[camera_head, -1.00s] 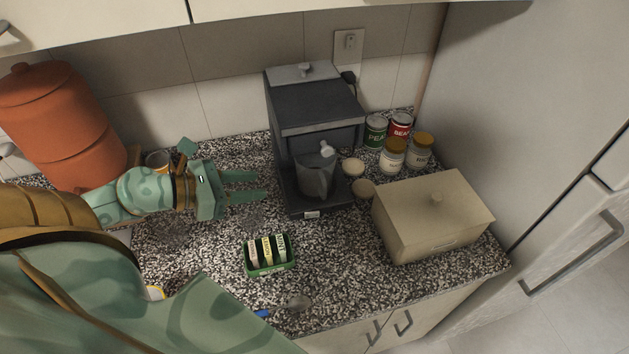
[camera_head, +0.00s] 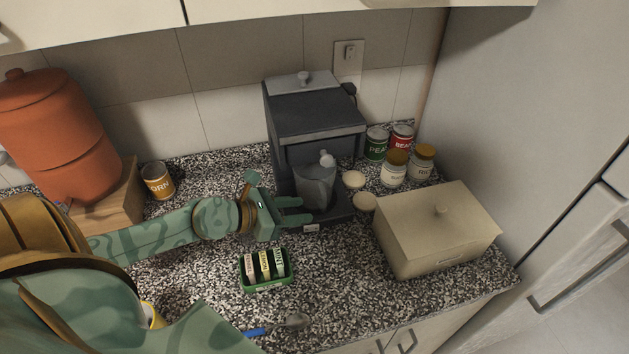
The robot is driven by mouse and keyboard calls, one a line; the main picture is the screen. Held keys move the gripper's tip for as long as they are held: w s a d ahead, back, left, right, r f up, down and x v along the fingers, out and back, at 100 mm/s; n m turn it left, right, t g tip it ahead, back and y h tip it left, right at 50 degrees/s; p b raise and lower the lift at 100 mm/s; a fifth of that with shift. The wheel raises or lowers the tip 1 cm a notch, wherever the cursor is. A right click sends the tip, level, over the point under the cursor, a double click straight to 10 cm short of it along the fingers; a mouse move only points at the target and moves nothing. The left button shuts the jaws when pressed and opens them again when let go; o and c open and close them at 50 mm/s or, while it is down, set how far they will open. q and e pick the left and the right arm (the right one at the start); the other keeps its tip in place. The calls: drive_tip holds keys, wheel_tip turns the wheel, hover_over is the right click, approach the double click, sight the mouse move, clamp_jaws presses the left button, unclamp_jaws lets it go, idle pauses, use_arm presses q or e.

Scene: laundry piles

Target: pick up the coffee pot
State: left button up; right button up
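The coffee pot (camera_head: 313,187) is a grey, see-through jug standing upright in the bay of the dark coffee machine (camera_head: 308,122). A pale knob or lid part shows at its top. My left gripper (camera_head: 300,211) comes in from the left, low at the front left of the machine's bay. Its two fingers point right toward the pot with a gap between them, and nothing is seen between them. The fingertips are close to the pot's left side; I cannot tell whether they touch it. My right gripper is not in view.
A green box of packets (camera_head: 267,284) lies just below my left gripper. A beige bread box (camera_head: 436,232), cans and jars (camera_head: 394,167) stand to the right. An orange canister (camera_head: 58,140) and a corn can (camera_head: 158,181) are at left. A blue-handled spoon (camera_head: 278,325) lies near the front edge.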

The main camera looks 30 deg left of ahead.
sight(316, 187)
use_arm(q)
drive_tip(key=x, duration=0.5)
drive_tip(key=shift+w, duration=0.55)
drive_tip(key=shift+a+r, duration=0.1)
drive_tip(key=shift+r, duration=0.05)
clamp_jaws()
